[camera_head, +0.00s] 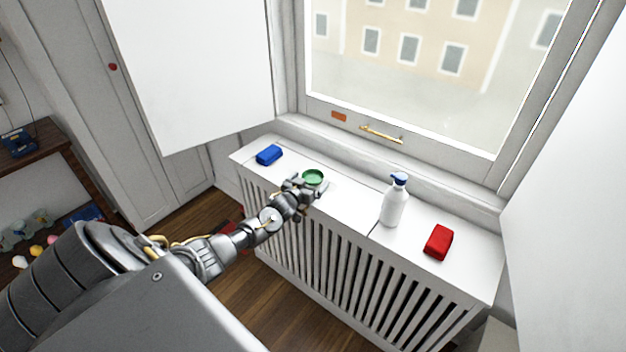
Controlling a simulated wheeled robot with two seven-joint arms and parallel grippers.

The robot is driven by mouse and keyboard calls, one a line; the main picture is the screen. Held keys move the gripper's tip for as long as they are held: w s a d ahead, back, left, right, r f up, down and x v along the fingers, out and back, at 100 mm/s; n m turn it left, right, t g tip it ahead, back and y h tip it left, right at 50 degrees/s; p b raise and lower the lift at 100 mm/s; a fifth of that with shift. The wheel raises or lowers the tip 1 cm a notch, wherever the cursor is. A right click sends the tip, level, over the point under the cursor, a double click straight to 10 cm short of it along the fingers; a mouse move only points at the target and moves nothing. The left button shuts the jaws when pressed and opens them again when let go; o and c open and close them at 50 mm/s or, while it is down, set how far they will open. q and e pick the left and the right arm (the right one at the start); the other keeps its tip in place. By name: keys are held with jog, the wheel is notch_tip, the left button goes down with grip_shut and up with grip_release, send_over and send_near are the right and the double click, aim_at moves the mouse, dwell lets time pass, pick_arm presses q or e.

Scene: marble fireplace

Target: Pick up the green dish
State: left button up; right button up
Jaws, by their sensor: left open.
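The green dish (313,176) is a small round dish on the white sill top of the radiator cover, left of its middle. My left gripper (309,187) is open at the dish's near side, with its fingers close to the rim. The fingers hide a little of the dish's near edge, and I cannot tell whether they touch it. My right gripper is not in view.
On the white sill (350,203) stand a blue block (269,155) to the left, a white bottle with a blue cap (395,202) to the right, and a red block (438,242) farther right. The window frame rises behind. A white shutter panel (195,70) hangs at upper left.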

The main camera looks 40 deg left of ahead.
pick_arm(q)
jog(key=shift+w, duration=0.4)
jog(key=c, duration=1.1)
jog(key=shift+a, duration=0.1)
jog(key=shift+s, duration=0.1)
